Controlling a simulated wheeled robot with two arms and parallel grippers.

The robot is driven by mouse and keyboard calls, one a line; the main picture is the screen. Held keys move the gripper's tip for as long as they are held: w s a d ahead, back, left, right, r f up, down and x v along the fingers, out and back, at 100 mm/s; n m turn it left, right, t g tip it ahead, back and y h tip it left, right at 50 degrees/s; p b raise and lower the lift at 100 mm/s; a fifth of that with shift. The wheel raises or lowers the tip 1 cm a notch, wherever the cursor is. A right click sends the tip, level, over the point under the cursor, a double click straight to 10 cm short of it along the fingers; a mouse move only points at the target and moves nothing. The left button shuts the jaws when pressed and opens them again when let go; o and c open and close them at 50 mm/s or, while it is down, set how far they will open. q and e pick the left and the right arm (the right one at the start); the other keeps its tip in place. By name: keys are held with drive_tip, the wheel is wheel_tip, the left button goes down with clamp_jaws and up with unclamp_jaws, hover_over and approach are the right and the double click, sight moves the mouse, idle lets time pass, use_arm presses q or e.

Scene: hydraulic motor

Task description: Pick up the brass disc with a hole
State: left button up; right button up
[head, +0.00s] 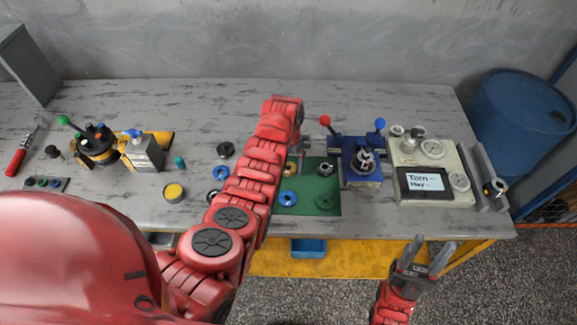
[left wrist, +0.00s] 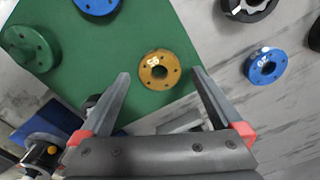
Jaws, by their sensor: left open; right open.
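The brass disc with a hole (left wrist: 160,69) lies flat on the green mat (left wrist: 178,28) in the left wrist view, near the mat's edge. My left gripper (left wrist: 160,76) is open, with one finger on either side of the disc in the picture. It holds nothing, and I cannot tell its height above the mat. My right gripper (head: 424,255) is open and empty in front of the table edge.
A green disc (left wrist: 30,46) and a blue disc (left wrist: 97,3) lie on the mat. Another blue disc (left wrist: 265,66) and a dark ring (left wrist: 247,5) lie off it on the grey table. A blue vise-like fixture (head: 360,178) and a control panel (head: 408,197) stand to the right.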

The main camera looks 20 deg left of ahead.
use_arm(q)
drive_tip(key=shift+f, duration=0.6)
clamp_jaws()
